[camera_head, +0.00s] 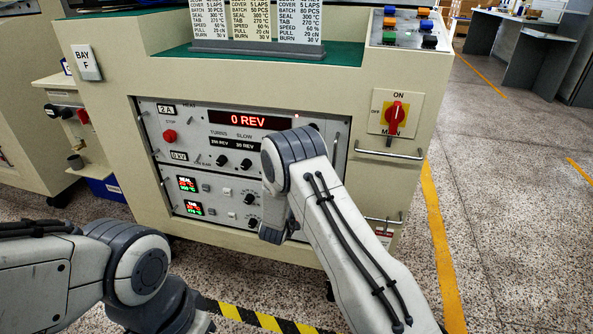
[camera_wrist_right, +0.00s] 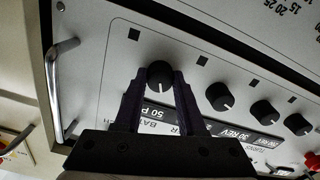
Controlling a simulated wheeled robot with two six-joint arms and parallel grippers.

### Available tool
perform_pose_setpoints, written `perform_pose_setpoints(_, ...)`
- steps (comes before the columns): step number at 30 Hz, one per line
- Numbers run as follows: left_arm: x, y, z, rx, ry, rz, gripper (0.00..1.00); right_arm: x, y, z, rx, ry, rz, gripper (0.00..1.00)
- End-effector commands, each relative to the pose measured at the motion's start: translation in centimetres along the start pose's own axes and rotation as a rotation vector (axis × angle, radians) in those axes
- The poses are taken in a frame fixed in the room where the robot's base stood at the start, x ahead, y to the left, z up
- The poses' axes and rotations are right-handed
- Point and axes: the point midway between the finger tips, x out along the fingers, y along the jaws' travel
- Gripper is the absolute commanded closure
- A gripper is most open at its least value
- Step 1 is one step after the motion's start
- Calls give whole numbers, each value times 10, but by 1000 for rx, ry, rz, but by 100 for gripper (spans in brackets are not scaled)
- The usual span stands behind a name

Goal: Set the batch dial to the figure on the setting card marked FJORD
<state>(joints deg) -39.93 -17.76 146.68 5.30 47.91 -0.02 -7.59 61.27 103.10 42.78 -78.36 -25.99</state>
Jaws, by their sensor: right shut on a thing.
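My right gripper (camera_wrist_right: 160,85) is shut on a round black knob (camera_wrist_right: 160,73) with a white pointer line, in the right wrist view. In the head view my right forearm hides this gripper and the knob. Several setting cards (camera_head: 257,20) stand in a rack on top of the machine. Their top lines are cut off, so I cannot see which is marked FJORD. My left gripper is out of view.
More black knobs (camera_wrist_right: 219,96) sit beside the held one. A metal handle (camera_wrist_right: 58,85) stands out at the panel edge. The machine front shows a red "0 REV" display (camera_head: 248,120) and a red ON/OFF switch (camera_head: 396,115). Floor is clear at right.

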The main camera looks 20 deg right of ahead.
Motion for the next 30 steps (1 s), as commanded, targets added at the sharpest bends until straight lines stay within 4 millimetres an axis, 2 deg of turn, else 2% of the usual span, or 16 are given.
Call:
perform_pose_setpoints(1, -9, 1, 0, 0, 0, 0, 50, 0, -1, -5, -45, 3, -6, 100)
perform_pose_setpoints(15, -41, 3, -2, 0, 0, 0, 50, 0, -2, -5, -485, 6, -6, 100)
perform_pose_setpoints(30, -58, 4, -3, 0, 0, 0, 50, 0, -4, -3, -801, 9, -6, 100)
